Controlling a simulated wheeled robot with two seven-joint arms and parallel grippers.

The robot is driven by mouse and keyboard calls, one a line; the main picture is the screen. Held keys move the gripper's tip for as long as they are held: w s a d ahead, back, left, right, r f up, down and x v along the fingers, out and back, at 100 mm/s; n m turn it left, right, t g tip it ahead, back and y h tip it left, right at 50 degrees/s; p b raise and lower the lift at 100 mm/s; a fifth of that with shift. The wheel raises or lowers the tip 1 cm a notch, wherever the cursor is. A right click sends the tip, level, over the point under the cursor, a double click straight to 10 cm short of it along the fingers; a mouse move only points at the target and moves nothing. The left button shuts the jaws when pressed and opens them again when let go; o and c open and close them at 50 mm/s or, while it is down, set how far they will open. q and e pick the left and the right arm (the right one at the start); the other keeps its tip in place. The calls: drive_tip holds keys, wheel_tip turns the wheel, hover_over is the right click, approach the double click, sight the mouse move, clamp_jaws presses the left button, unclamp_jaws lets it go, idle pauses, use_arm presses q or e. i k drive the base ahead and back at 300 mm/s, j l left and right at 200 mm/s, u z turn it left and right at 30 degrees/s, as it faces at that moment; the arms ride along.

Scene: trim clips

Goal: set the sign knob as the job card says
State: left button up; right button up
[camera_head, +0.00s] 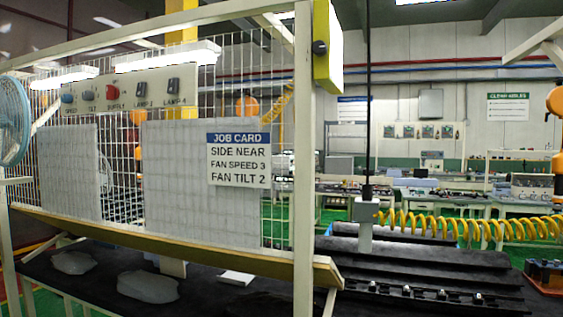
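The job card (238,160) hangs on the wire mesh and reads "SIDE NEAR, FAN SPEED 3, FAN TILT 2". A pale control panel (130,93) at the upper left carries a blue knob (67,98), a second small knob (89,96) labelled TILT, a red SUPPLY knob (112,92) and two lamp switches. A black knob (319,47) sits on a yellow box (328,50) on the upright post. I cannot tell which knob is the sign knob, and the knob settings are too small to read. Neither gripper shows.
A blue fan (12,122) stands at the far left edge. A white frame post (303,170) and wooden ledge (180,245) border the mesh. A dark bench (430,262) with rails lies right of the post. A yellow coiled hose (470,225) crosses above it.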

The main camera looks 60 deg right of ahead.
sight(319, 48)
drive_tip(key=z, duration=1.5)
